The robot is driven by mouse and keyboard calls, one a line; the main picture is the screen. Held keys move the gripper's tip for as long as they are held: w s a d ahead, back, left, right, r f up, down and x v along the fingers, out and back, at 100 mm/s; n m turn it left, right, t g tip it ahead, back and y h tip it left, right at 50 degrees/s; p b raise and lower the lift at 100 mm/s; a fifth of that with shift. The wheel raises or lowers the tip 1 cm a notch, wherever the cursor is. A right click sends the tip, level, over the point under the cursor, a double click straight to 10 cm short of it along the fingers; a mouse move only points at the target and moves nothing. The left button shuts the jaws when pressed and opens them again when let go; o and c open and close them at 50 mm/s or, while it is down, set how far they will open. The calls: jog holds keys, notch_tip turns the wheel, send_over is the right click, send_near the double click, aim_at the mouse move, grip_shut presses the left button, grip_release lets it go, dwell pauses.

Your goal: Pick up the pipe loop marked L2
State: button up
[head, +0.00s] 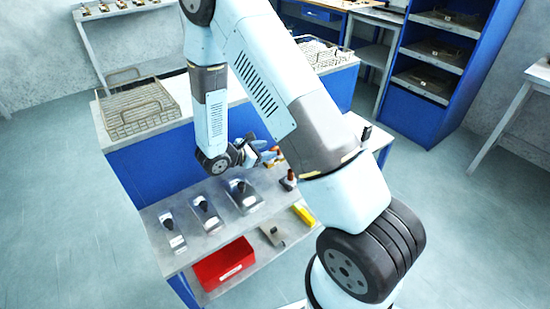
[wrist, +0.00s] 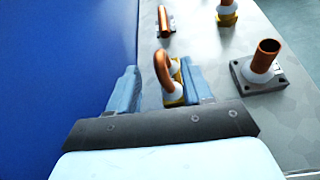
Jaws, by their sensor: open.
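A copper pipe loop (wrist: 161,66) with pale white ends stands on a yellow base on the grey worktop in the wrist view. No L2 mark is readable on it. My gripper (wrist: 158,88) is open, with its two blue fingers on either side of the loop. The loop is closer to the right finger, and I cannot tell whether they touch. In the head view my gripper (head: 268,155) is low over the bench, and my arm hides much of the area around it.
In the wrist view a grey block with a copper pipe (wrist: 262,62), a copper piece (wrist: 164,21) and a yellow-based post (wrist: 227,14) stand nearby. A blue panel (wrist: 65,60) borders the worktop. The head view shows a wire basket (head: 135,108) and a red bin (head: 222,266).

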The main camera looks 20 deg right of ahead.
aim_at(274, 149)
jog(key=shift+f+x, duration=0.15)
jog(key=shift+x, duration=1)
jog(key=shift+f+x, duration=0.15)
jog(key=shift+x, duration=1.05)
jog(key=shift+a, duration=0.1)
grip_shut()
